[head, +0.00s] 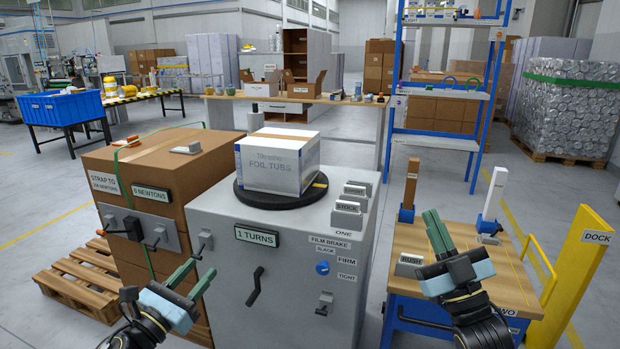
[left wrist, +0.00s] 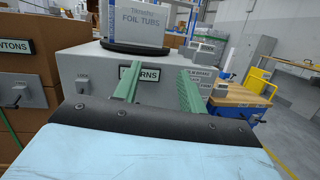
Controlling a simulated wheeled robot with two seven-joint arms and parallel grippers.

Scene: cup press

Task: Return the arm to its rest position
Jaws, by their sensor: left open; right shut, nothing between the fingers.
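My left gripper (head: 191,283) is at the lower left of the head view, in front of the grey cabinet (head: 220,269). Its green fingers are apart with nothing between them; they also show in the left wrist view (left wrist: 158,86), pointing at the cabinet front. My right gripper (head: 437,233) is over the front of the wooden bench (head: 470,262). Its green fingers are together and hold nothing. Both arms come in from the bottom of the head view.
A white foil tubs box (head: 273,165) sits on a black turntable (head: 255,199) on the cabinet. A crank (head: 254,287) sticks out of the cabinet front. A strapped brown carton (head: 160,170) stands left on a pallet (head: 75,278). A yellow dock post (head: 575,275) stands right.

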